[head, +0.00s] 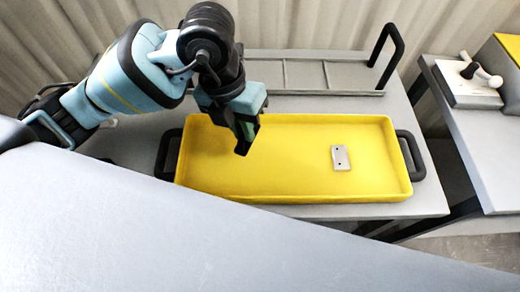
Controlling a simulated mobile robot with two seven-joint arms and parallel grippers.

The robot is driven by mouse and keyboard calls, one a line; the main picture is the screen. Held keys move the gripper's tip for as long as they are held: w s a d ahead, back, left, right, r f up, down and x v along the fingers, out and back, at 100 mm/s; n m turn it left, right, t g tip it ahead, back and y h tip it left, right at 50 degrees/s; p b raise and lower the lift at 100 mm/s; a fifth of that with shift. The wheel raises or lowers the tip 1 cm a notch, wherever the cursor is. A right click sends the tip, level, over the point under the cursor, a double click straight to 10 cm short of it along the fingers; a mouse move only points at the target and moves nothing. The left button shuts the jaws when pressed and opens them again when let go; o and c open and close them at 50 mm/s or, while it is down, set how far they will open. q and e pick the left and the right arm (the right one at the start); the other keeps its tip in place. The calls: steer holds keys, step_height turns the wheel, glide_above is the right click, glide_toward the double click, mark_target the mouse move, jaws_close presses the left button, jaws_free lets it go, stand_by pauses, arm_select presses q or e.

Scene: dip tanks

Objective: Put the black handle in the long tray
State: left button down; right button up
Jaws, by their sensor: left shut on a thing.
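The long tray (280,190) is yellow and shallow, with a black grip at each short end, and lies on a grey table. My left gripper (246,132) is over the left half of the tray, pointing down. It is shut on a dark thing, which I take to be the black handle (243,148). The handle is small here and hard to tell from the dark fingers. It looks to be above the tray floor, but the exact gap cannot be told. My right gripper is not in view.
A small pale plate with holes (341,158) lies in the tray's right half. Behind the tray is a grey rack frame (305,75) with an upright black hoop (388,45). A side table (480,150) stands at right. The tray's middle is clear.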

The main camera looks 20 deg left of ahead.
arm_select(q)
steer(key=shift+f+b, duration=0.3)
steer(key=shift+f, duration=4.1)
steer(key=shift+f, duration=0.2)
steer(key=c, duration=1.5)
jaws_free()
steer(key=shift+o, duration=0.2)
step_height(320, 180, up, 12)
steer(key=a+p, duration=0.1)
steer(key=a, duration=0.1)
steer(key=shift+a, duration=0.2)
steer(key=shift+r, duration=0.1)
